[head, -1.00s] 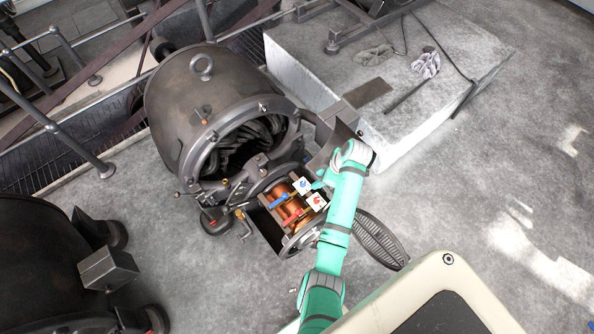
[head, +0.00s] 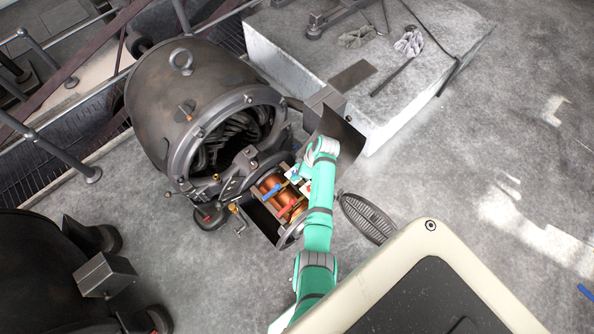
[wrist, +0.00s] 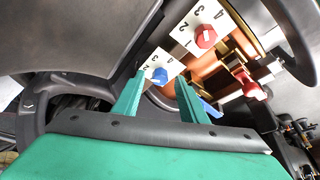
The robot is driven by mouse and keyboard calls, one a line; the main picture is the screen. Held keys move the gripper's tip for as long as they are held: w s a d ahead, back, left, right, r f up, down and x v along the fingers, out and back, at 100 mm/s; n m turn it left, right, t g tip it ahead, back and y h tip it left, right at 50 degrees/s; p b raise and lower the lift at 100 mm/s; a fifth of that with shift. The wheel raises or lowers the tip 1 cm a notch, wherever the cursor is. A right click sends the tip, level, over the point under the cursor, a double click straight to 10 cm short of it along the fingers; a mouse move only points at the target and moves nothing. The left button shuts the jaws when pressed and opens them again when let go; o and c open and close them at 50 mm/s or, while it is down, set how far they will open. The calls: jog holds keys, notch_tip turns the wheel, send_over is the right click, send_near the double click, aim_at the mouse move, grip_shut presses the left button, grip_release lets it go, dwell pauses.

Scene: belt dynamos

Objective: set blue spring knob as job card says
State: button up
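The blue spring knob (wrist: 158,75) sits on a white plate with printed numerals, of which a 2 and a 4 can be made out. My gripper (wrist: 161,80) is open, with its two green fingers on either side of the blue knob in the wrist view. I cannot tell whether they touch it. A red knob (wrist: 205,37) sits on a similar numbered plate (wrist: 185,40) beyond it. I see no readable job card.
The dark round dynamo (head: 190,100) stands left of my arm. A blue lever (head: 271,193) and a red lever (head: 287,209) lie across the coils. A handwheel rim (wrist: 293,45) is at the right.

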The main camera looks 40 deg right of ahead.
jog(key=shift+f, duration=0.15)
jog(key=shift+c, duration=0.4)
grip_shut()
jog(key=shift+a+m, duration=0.1)
jog(key=shift+m, duration=0.3)
jog(key=m, duration=0.1)
jog(key=m+h, duration=0.1)
jog(key=m, duration=0.1)
jog(key=m+t+h, duration=0.1)
jog(key=shift+a+m, duration=0.25)
jog(key=shift+m, duration=0.05)
jog(key=m+h, duration=0.1)
jog(key=m, duration=0.2)
jog(key=m+h, duration=0.1)
jog(key=m, duration=0.2)
jog(key=shift+w+a, duration=0.1)
jog(key=shift+a, duration=0.1)
jog(key=shift+m+h, duration=0.3)
jog(key=shift+m, duration=0.1)
